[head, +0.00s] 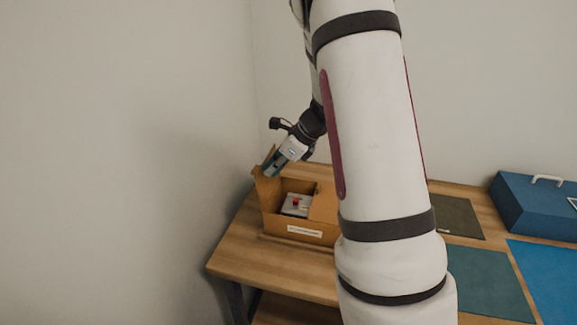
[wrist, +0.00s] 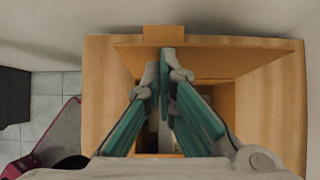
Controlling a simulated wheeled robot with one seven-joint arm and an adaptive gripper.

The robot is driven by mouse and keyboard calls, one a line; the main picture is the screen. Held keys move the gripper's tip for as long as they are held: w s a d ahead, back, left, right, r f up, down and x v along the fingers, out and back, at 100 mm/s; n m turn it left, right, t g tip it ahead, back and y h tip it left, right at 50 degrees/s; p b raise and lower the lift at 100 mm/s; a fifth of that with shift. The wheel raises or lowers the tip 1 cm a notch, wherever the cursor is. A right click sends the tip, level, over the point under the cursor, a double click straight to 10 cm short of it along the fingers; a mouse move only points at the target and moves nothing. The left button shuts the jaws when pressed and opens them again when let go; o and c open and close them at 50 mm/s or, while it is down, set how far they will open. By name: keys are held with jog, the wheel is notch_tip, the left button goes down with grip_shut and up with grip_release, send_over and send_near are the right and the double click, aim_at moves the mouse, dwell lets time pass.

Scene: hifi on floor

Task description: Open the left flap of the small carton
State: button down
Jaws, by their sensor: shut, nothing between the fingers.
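The small carton (head: 272,222) is brown cardboard with a white label on its front and stands on the wooden table. Its left flap (head: 262,185) stands raised, leaning outward; in the wrist view the flap (wrist: 235,62) spans the top of the picture. My gripper (head: 270,171) is shut and empty, at the inner side of that flap, above the carton's left end. In the wrist view its fingertips (wrist: 164,58) overlap the flap; I cannot tell if they touch it. A grey item with a red part (head: 297,203) lies inside the carton. My arm hides the carton's right end.
The table (head: 235,247) is bare left of and in front of the carton. A wall is close behind and to the left. On the right are a dark mat (head: 455,216), a teal mat (head: 487,282), a blue mat (head: 548,275) and a blue case (head: 530,208).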

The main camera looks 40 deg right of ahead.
aim_at(257, 169)
jog(key=shift+w+a+r+g+h+p, duration=0.1)
jog(key=shift+w+a+g+h+p, duration=0.75)
jog(key=shift+w+a+g, duration=0.2)
jog(key=shift+w+a+f+g+h, duration=0.25)
jog(key=shift+w+g, duration=0.1)
jog(key=shift+w, duration=0.2)
jog(key=shift+w+a+f, duration=0.15)
jog(key=shift+w+a, duration=0.3)
jog(key=shift+w, duration=0.1)
